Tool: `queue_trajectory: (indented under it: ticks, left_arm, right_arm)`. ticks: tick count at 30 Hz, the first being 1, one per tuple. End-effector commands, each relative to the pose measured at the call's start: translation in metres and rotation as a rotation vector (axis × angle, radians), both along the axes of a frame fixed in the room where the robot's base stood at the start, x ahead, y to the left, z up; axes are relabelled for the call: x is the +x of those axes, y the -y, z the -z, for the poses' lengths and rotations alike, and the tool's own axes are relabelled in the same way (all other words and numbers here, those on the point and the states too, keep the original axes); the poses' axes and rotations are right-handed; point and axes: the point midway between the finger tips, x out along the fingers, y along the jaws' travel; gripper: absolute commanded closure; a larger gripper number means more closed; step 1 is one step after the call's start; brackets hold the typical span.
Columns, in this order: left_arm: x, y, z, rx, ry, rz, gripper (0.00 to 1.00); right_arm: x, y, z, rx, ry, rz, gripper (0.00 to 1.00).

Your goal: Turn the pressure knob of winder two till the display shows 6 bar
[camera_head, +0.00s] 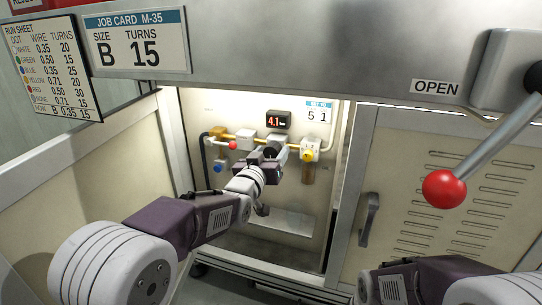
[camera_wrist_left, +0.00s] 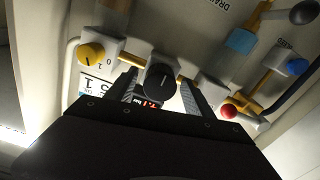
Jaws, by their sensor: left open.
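The display (camera_head: 277,120) on the panel inside the open cabinet shows 4.1 in red. The black pressure knob (camera_head: 270,152) is on the unit just below it. My left gripper (camera_head: 268,163) is in front of that knob and covers part of it. In the left wrist view the knob (camera_wrist_left: 160,82) has a pale mark line and sits between the two fingers of my left gripper (camera_wrist_left: 160,90). The fingers are open, one on each side; I cannot tell whether they touch it. My right arm enters at lower right; its gripper is out of view.
A yellow knob (camera_head: 308,156) is right of the black one. A red knob (camera_head: 233,145) and a blue knob (camera_head: 218,166) are left. A red-ended lever (camera_head: 444,189) hangs at right beside the OPEN label (camera_head: 436,87).

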Motion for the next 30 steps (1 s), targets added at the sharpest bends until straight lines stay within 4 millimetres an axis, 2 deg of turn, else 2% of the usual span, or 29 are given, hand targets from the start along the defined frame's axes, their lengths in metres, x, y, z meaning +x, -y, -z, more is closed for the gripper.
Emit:
queue_trajectory:
  ticks: [2, 3, 9, 20, 30]
  left_arm:
    - [-0.0002, 0.0, -0.0003, 0.0, 0.0, 0.0, 0.39]
    - [-0.0002, 0.0, -0.0004, 0.0, 0.0, 0.0, 0.44]
    - [-0.0004, -0.0001, -0.0004, 0.0, 0.001, 0.0, 1.0]
    - [-0.0005, -0.0001, -0.0008, 0.06, 0.02, 0.0, 1.0]
    - [-0.0006, 0.0003, -0.0015, 0.315, 0.102, 0.0, 1.0]
  right_arm:
    - [0.0001, 0.0, -0.0003, 0.0, 0.0, 0.0, 0.6]
    - [0.0001, 0.0, -0.0004, 0.0, 0.0, 0.0, 0.6]
    - [0.0001, 0.0, -0.0003, 0.0, 0.0, 0.0, 0.6]
    - [0.0001, 0.0, -0.0024, 0.0, 0.0, 0.0, 0.6]
    - [0.0001, 0.0, -0.0092, 0.0, 0.0, 0.0, 0.6]
